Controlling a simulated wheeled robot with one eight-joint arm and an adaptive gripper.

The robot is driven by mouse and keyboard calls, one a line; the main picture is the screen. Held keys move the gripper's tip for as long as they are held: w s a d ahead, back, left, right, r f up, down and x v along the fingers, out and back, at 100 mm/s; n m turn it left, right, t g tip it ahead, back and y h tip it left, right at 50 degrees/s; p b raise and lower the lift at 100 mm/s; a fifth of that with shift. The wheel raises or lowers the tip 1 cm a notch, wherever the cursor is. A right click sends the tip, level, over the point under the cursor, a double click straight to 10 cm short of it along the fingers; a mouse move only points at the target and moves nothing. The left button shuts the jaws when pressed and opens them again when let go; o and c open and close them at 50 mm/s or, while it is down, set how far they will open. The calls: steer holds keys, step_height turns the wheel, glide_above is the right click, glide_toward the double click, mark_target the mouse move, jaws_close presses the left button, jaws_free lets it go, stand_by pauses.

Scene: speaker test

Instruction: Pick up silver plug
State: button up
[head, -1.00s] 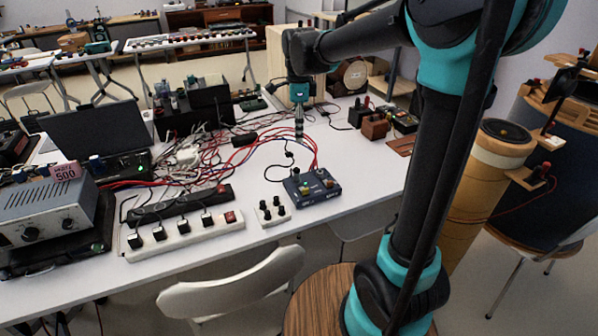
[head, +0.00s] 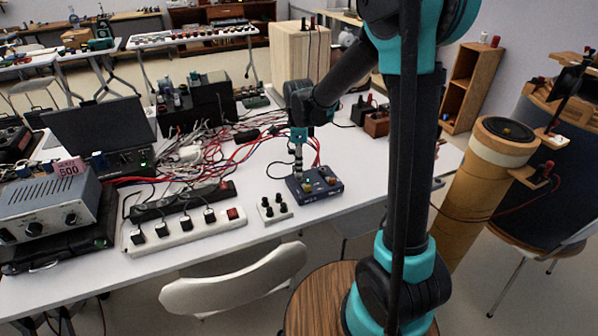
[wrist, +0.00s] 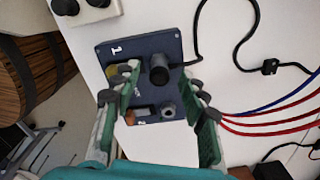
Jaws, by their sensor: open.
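The silver plug (wrist: 168,111) looks like a short grey cylinder on the dark blue box (wrist: 130,47), towards its lower right in the wrist view. The box also shows on the table in the head view (head: 327,191). My gripper (wrist: 160,84) is open above the box, its two fingers apart on either side. A black plug (wrist: 158,73) with a black cable stands between the fingers, farther up the box than the silver plug. My left finger partly covers a yellow piece (wrist: 122,70). In the head view my gripper (head: 298,168) is over the box's left part; I cannot make out the silver plug there.
A small white block with black knobs (head: 273,208) sits left of the box. A white power strip (head: 180,234) lies farther left. Red and blue cables (wrist: 270,120) run to the right of the box in the wrist view.

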steer(key=shift+f, duration=0.85)
jaws_close()
steer(key=shift+r, duration=0.15)
step_height(320, 180, up, 20)
stand_by(0.4)
steer(key=shift+r, duration=1.85)
